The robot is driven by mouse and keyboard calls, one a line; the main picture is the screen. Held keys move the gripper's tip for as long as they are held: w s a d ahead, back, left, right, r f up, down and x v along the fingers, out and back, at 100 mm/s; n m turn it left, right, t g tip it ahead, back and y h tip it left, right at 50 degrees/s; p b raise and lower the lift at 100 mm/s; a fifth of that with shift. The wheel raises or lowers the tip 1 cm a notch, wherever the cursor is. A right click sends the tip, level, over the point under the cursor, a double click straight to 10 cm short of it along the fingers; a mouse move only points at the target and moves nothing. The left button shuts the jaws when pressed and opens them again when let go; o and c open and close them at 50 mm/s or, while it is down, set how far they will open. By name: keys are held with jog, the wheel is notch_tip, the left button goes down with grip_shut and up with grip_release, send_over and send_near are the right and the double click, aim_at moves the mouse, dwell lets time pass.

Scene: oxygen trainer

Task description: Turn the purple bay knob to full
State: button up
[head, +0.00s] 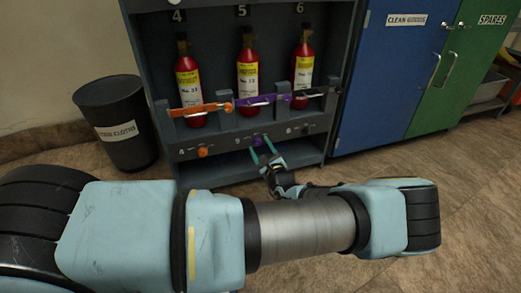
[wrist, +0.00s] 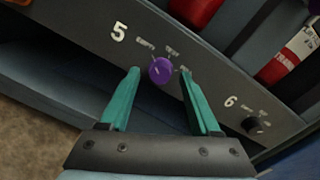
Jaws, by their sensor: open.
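The purple bay knob (wrist: 161,70) is on the grey panel below bay 5, between the labels for that bay. It also shows in the head view (head: 257,141), small and partly close to my fingers. My gripper (wrist: 160,80) is open, with one teal finger on each side of the knob. I cannot tell whether either finger touches it. In the head view my gripper (head: 262,151) reaches toward the panel from below. The labels around the knob are small; "EMPTY" shows at its upper left, and the pointer direction is unclear.
An orange knob (head: 203,151) sits to the left and a black knob (wrist: 252,125) to the right on the same panel. Red bottles stand behind orange, purple and black latches above. A dark bin (head: 117,125) stands left; a blue cabinet (head: 385,80) stands right.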

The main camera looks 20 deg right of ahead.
grip_shut()
dwell(0.6)
